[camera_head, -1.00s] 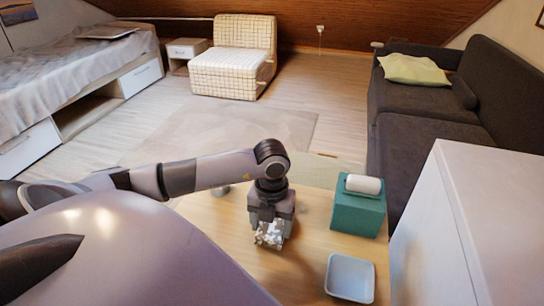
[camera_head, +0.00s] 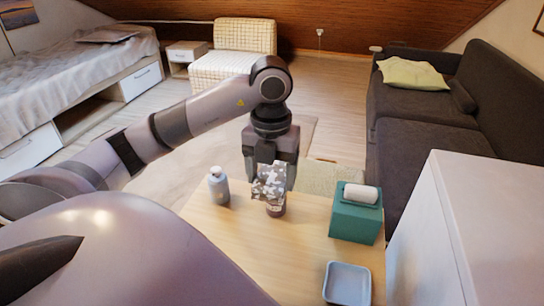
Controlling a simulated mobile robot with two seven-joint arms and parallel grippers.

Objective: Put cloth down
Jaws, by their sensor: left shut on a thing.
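My left gripper (camera_head: 270,172) points down over the far part of the wooden table (camera_head: 245,243). It is shut on a grey-and-white patterned cloth (camera_head: 269,187), which hangs below the fingers. A small brown round thing (camera_head: 276,209) shows just under the cloth; the cloth hides its upper part, and I cannot tell whether they touch. My right gripper is not in view.
A grey-blue bottle (camera_head: 219,188) stands on the table left of the cloth. A teal box (camera_head: 356,218) with a white roll (camera_head: 361,194) on top stands to the right. A pale blue dish (camera_head: 347,284) is at front right. The table's middle is clear.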

